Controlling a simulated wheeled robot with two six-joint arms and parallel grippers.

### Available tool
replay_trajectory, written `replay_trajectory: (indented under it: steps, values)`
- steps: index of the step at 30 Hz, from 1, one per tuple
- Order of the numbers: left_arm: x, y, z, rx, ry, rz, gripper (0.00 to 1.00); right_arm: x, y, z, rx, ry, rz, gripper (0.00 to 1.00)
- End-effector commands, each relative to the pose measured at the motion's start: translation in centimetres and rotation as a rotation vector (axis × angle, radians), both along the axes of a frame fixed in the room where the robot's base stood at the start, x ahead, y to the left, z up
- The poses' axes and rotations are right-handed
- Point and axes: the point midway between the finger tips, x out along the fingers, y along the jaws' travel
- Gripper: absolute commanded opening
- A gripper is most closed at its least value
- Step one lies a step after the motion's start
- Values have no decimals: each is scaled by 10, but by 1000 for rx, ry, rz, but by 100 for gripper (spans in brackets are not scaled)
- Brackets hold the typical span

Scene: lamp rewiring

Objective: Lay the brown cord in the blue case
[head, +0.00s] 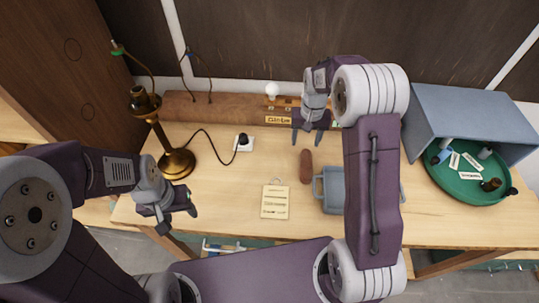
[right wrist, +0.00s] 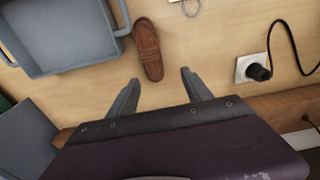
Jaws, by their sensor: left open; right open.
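The brown cord (head: 306,166) is a short, narrow brown bundle lying on the table, and it also shows in the right wrist view (right wrist: 148,50). The blue case (head: 333,182) is an open grey-blue tray with side handles, just right of the cord and partly hidden by my right arm. In the right wrist view the case (right wrist: 70,72) looks empty where it shows. My right gripper (head: 307,139) is open and empty behind the cord; the cord lies just beyond its fingertips. My left gripper (head: 178,221) is open and empty at the table's front left.
A brass lamp (head: 177,164) stands at left, with a black cable running to a white socket (head: 244,143). A paper note (head: 275,201) lies at front centre. A blue-grey box (head: 460,110) and round green tray (head: 460,190) with small parts stand at right. A wooden rail (head: 225,108) runs along the back.

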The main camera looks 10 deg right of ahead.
Motion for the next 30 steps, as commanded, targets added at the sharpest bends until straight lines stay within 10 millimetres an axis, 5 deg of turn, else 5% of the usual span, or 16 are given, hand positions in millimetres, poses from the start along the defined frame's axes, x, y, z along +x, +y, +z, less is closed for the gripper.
replay_trajectory:
  steps: [23,30]
  values:
    - [0,0,20,0,0,0,54,-9,-9,-59,5,58,-21,58]
    - [0,0,36,0,0,0,54,-6,-11,-99,5,60,-21,58]
